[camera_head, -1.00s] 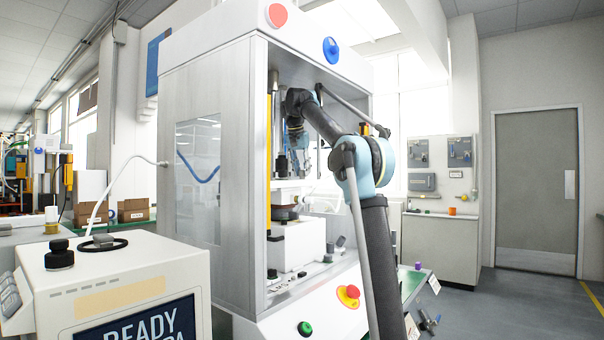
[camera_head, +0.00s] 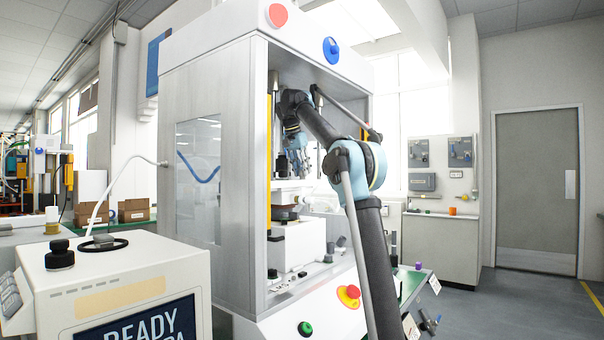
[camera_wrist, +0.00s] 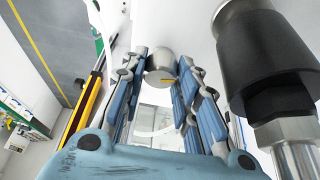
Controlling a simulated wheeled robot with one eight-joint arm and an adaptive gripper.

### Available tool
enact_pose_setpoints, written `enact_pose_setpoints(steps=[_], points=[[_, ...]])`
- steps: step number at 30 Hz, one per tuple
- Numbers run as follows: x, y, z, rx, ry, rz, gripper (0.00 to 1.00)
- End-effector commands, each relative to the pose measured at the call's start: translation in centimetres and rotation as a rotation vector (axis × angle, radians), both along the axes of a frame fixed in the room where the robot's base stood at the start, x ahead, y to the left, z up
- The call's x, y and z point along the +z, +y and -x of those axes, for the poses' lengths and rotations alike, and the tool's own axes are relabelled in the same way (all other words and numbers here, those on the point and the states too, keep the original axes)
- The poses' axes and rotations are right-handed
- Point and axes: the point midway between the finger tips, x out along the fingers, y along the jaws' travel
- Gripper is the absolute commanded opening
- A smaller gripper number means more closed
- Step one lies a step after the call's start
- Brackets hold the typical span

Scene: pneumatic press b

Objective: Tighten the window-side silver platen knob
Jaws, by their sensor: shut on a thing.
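The silver platen knob (camera_wrist: 160,66) shows in the wrist view between the fingertips of my gripper (camera_wrist: 161,78). It is a rounded metal knob with a small yellow mark on its face. The blue fingers are shut on it from both sides. In the head view my gripper (camera_head: 298,158) is inside the press (camera_head: 212,110), high above the white lower block. The knob cannot be made out there.
A large black and silver cylinder (camera_wrist: 265,60) stands close on the right of the wrist view. A yellow strip (camera_wrist: 82,110) runs along the left.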

Motion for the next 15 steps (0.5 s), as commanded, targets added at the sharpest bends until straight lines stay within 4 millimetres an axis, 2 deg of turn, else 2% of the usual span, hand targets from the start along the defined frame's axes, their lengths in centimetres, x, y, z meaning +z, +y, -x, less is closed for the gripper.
enact_pose_setpoints(steps=[1, 3, 15], points=[[0.04, 0.14, -0.12, 0.003, -0.005, -0.002, 0.35], [0.03, 0.12, -0.11, 0.002, -0.004, -0.001, 0.49], [0.00, 0.09, 0.02, 0.017, -0.002, -0.002, 0.49]])
